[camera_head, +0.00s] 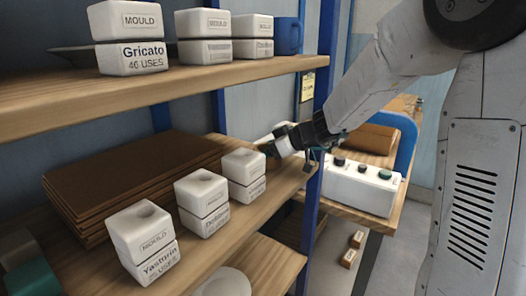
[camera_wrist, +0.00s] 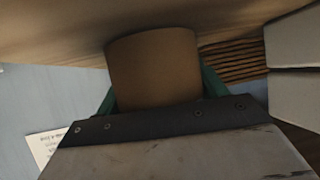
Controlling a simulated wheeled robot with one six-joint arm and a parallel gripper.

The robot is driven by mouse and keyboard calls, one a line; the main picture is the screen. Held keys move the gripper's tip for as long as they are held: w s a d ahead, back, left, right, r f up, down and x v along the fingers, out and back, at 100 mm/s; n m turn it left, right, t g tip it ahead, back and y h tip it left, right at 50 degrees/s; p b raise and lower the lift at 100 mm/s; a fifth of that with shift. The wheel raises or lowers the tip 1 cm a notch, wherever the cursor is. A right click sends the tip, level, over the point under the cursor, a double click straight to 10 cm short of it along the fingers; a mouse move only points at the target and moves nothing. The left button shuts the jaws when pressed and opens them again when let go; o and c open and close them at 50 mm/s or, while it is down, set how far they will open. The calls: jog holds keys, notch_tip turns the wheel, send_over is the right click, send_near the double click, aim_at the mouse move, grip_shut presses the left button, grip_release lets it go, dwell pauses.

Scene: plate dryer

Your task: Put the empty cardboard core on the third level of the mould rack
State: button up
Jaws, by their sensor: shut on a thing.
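The cardboard core (camera_wrist: 153,70) is a plain brown cylinder. In the wrist view it sits between the green fingers of my gripper (camera_wrist: 155,92), which is shut on it. In the head view my gripper (camera_head: 287,144) is at the right end of the mould rack's middle visible shelf (camera_head: 250,212), close to the rearmost white mould stack (camera_head: 244,172). I cannot make out the core there. The rack has wooden shelves and blue posts. An upper shelf (camera_head: 150,92) is above my gripper and a lower one (camera_head: 268,268) below. The wrist view does not show whether the core touches a shelf.
Two more white mould stacks (camera_head: 202,203) (camera_head: 146,240) stand along the middle shelf's front, before a pile of brown boards (camera_head: 125,180). The blue rack post (camera_head: 318,75) is beside my arm. A white control box (camera_head: 358,188) stands on a bench at the right.

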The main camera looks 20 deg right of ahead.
jog(key=shift+f, duration=0.15)
jog(key=o, duration=1)
jog(key=shift+c, duration=0.2)
